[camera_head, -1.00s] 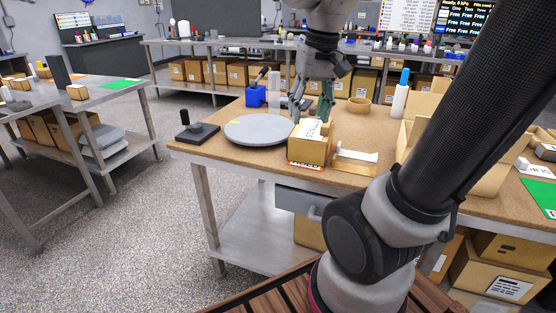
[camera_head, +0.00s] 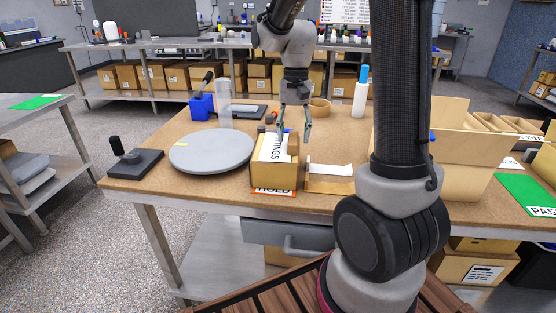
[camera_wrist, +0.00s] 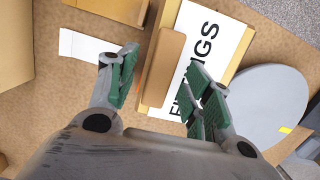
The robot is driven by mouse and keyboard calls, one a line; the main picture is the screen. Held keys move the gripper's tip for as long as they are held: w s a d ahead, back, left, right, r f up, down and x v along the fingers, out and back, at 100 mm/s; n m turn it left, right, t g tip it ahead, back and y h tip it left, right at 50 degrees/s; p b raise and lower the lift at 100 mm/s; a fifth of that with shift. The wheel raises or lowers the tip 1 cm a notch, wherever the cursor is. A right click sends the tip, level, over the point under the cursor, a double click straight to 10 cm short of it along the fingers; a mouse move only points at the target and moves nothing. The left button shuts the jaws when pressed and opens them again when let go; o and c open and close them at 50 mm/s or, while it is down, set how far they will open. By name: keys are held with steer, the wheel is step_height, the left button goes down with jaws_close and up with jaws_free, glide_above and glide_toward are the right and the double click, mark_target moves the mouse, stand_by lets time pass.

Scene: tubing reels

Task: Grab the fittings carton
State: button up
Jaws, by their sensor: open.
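The fittings carton (camera_head: 273,174) is a small brown cardboard box with a white label on top, standing on the workbench at its front edge. A label reading "HOLD" shows below its front. In the wrist view the carton (camera_wrist: 225,60) shows from above, its label partly hidden by my fingers and by a brown strip. My gripper (camera_head: 294,138) points down over the carton's back right part in the head view. In the wrist view its green-padded fingers (camera_wrist: 165,90) are spread, with the carton's edge and strip between and beyond them. Nothing is held.
A grey round turntable (camera_head: 212,151) stands just left of the carton. A small tan holder with a white strip (camera_head: 330,172) lies close on its right. A blue holder (camera_head: 202,106), a clear cylinder (camera_head: 223,100) and a white bottle (camera_head: 361,95) stand behind. A large open carton (camera_head: 452,160) is at right.

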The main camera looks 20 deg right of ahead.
steer(key=shift+s+a+f, duration=0.1)
steer(key=shift+s+f, duration=0.05)
steer(key=shift+f, duration=0.7)
jaws_close()
